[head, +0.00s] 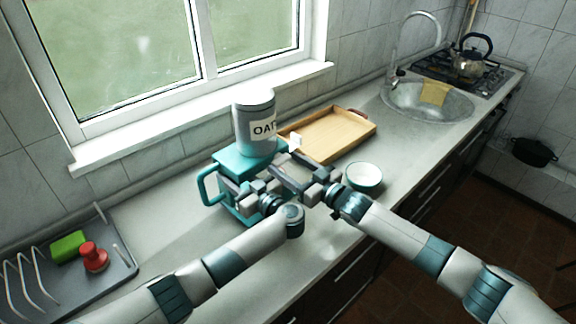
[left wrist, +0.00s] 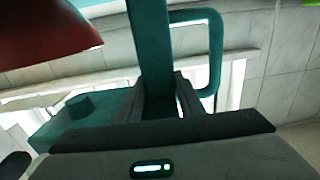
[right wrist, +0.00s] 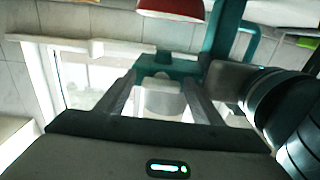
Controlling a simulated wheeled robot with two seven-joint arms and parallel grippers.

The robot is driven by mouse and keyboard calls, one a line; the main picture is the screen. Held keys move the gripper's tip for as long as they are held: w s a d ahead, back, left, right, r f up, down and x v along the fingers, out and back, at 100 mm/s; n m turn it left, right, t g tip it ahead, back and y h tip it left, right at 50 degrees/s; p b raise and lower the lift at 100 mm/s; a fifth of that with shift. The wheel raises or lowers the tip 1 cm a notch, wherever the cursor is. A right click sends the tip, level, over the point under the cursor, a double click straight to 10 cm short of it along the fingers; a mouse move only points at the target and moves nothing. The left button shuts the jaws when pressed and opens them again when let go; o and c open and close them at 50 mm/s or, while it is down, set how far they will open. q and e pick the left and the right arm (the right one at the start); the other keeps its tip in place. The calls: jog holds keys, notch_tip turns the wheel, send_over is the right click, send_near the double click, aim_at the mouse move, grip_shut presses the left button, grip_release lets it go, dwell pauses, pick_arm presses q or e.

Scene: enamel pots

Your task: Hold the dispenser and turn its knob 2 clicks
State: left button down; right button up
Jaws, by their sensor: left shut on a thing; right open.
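The teal dispenser (head: 232,162) stands on the counter under a grey canister labelled "OAT" (head: 254,125). My left gripper (head: 236,192) is shut on its upright teal post, which shows between the fingers in the left wrist view (left wrist: 152,60). My right gripper (head: 284,165) is open at the dispenser's right side. In the right wrist view its fingers stand apart, with the dispenser's teal part (right wrist: 165,66) and a pale rounded shape between them. I cannot tell whether they touch the knob.
A red bowl-like thing (right wrist: 172,9) is close to the dispenser. A white bowl (head: 363,176) and wooden tray (head: 345,131) stand to the right. A dish rack (head: 120,262) with a green sponge (head: 68,246) and red object (head: 94,258) is left. The window wall lies behind.

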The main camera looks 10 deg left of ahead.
jog(key=shift+s+a+r, duration=0.15)
jog(key=shift+s+a, duration=0.05)
jog(key=shift+s, duration=0.1)
jog(key=v, duration=0.8)
jog(key=shift+w+d, duration=0.2)
jog(key=shift+w, duration=0.05)
pick_arm(q)
jog(key=c, duration=1.1)
grip_release()
